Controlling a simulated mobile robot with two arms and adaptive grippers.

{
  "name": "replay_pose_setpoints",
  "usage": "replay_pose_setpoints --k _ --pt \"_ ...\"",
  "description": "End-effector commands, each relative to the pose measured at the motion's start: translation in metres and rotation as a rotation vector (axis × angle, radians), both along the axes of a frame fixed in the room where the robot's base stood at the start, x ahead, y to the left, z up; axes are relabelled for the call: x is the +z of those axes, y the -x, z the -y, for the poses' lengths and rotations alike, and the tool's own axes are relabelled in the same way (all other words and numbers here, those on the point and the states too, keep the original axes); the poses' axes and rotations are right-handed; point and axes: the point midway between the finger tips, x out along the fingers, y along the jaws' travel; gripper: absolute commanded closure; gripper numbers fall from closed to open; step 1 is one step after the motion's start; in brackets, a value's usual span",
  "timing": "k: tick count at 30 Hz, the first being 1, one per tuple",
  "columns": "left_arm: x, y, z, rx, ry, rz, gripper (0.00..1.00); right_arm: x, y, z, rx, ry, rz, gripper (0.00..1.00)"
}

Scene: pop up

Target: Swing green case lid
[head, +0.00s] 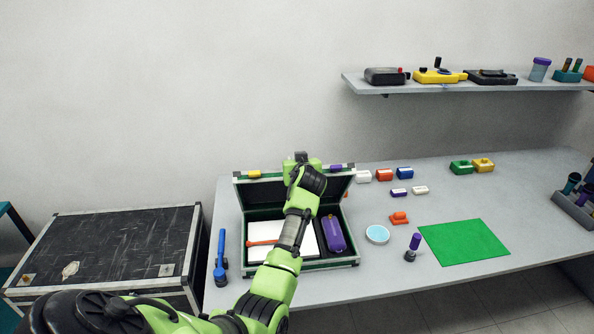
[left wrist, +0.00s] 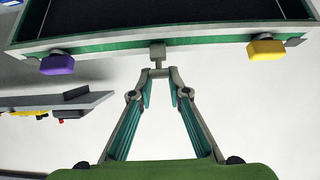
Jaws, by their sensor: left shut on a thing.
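The green case (head: 352,259) stands on the table with its lid (head: 262,192) raised and leaning back, dark inside with a metal and green rim. A yellow latch (head: 254,174) and a purple latch (head: 336,168) sit on the lid's upper edge. Inside lie a purple item (head: 333,234), a white sheet and an orange-handled tool (head: 262,242). My left gripper (left wrist: 157,72) is shut on a small grey tab (left wrist: 157,53) at the middle of the lid's edge. In the head view my left arm covers part of the lid and case. My right gripper is not in view.
A blue tool (head: 221,255) lies left of the case. A light blue dish (head: 377,234), a purple-topped item (head: 412,246) and a green mat (head: 464,242) lie to the right. Small coloured blocks sit behind. A shelf (head: 460,87) hangs above right; a black crate (head: 110,250) stands left.

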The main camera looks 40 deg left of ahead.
Motion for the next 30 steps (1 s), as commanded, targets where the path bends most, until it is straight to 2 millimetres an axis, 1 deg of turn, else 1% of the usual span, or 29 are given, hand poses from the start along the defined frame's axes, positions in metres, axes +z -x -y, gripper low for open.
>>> replay_pose_setpoints --k 1,9,22,30 --pt "0.004 -0.003 -0.005 0.001 -0.004 0.005 0.98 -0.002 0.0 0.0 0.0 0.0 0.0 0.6" --pt "0.014 -0.017 -0.019 0.001 -0.004 0.005 0.98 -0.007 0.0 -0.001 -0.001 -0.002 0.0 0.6" --pt "0.017 -0.019 -0.022 0.0 -0.004 0.006 0.98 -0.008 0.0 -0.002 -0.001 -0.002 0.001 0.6" --pt "0.021 -0.034 -0.037 0.001 -0.005 0.008 0.98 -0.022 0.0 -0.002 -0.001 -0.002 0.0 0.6"
